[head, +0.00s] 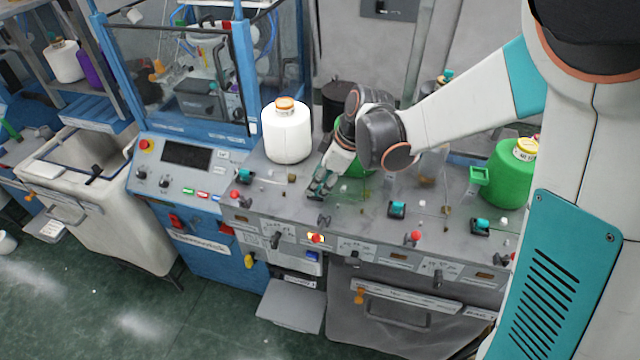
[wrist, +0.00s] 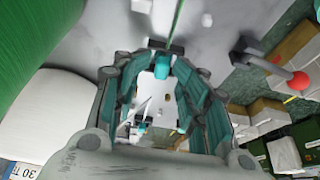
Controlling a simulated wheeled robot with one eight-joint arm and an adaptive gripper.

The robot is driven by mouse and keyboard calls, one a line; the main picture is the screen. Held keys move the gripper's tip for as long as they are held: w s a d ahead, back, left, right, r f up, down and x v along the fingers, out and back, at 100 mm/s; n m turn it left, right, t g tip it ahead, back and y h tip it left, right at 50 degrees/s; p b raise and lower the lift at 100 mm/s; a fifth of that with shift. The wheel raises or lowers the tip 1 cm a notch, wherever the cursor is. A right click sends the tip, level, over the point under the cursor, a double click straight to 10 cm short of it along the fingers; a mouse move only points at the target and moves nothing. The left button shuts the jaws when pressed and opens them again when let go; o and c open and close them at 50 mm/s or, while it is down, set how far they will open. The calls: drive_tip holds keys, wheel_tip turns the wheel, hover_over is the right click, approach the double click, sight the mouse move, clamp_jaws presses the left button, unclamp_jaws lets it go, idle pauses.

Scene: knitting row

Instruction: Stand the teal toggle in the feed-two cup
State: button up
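My gripper (head: 319,186) reaches down to the grey machine top (head: 365,225), just right of the white yarn cone. In the wrist view, its fingertips (wrist: 164,66) close in on both sides of a small teal toggle (wrist: 162,68). A dark piece (wrist: 155,44), which looks like a cup, lies just beyond the toggle. I cannot tell whether the toggle is seated in it or held above it. In the head view my fingers hide most of this spot. Other teal toggles stand in dark holders at the left (head: 245,175), middle (head: 397,209) and right (head: 482,225).
A white yarn cone (head: 287,133) stands left of my gripper and a green cone (head: 511,170) stands at the far right. Red-knobbed levers (head: 315,238) line the front edge. A thin strand (wrist: 178,18) runs near the fingertips. Small bits of lint lie on the top.

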drive_tip(key=v, duration=1.1)
drive_tip(key=shift+s, duration=0.15)
drive_tip(key=shift+d+f, duration=0.1)
